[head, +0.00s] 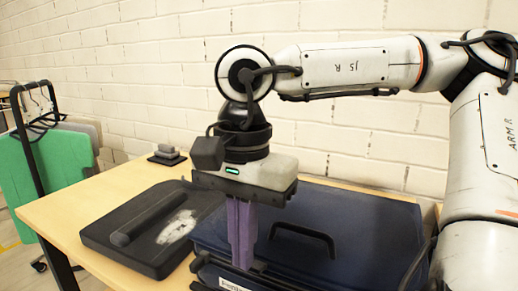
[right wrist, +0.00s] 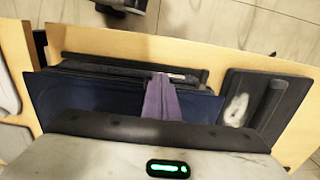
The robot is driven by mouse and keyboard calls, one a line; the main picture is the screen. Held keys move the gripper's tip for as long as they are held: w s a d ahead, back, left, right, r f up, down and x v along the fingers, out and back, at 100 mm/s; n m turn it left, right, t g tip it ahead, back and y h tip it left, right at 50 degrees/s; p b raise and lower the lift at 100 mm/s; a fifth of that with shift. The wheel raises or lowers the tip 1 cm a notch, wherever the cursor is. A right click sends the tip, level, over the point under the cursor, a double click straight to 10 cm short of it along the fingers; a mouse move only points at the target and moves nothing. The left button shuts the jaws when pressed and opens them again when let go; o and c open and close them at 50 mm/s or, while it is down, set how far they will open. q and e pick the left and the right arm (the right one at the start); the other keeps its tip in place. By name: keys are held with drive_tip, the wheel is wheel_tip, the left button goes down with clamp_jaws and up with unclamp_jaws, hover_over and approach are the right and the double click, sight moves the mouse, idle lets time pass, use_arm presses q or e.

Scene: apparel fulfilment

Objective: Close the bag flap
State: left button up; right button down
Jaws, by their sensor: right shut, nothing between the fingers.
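The navy blue bag (head: 345,228) lies on the table, with a black handle (head: 302,240) on its upper face. In the right wrist view its blue panel (right wrist: 85,95) spans the middle, with a dark edge section beyond. I cannot tell how far the flap is open. My right gripper (head: 242,262) points down at the bag's near left part, its purple fingers shut and empty. The fingers also show in the right wrist view (right wrist: 161,84), over the dark edge section. They hide part of the bag; contact is unclear. My left gripper is not in view.
A black tray-like pad (head: 98,236) with a roller and a pale patch lies left of the bag. A small grey stack (head: 166,153) sits at the table's (head: 60,210) back. A rack with a green garment (head: 58,165) stands left. A white brick wall is behind.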

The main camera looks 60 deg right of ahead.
wheel_tip(320, 180, up, 4)
drive_tip(key=shift+d+f+p, duration=0.15)
drive_tip(key=shift+p, duration=0.75)
drive_tip(key=s+a+r, duration=0.1)
drive_tip(key=a+r, duration=0.4)
drive_tip(key=a, duration=0.2)
drive_tip(key=shift+a+r+p, duration=0.2)
drive_tip(key=shift+p, duration=0.15)
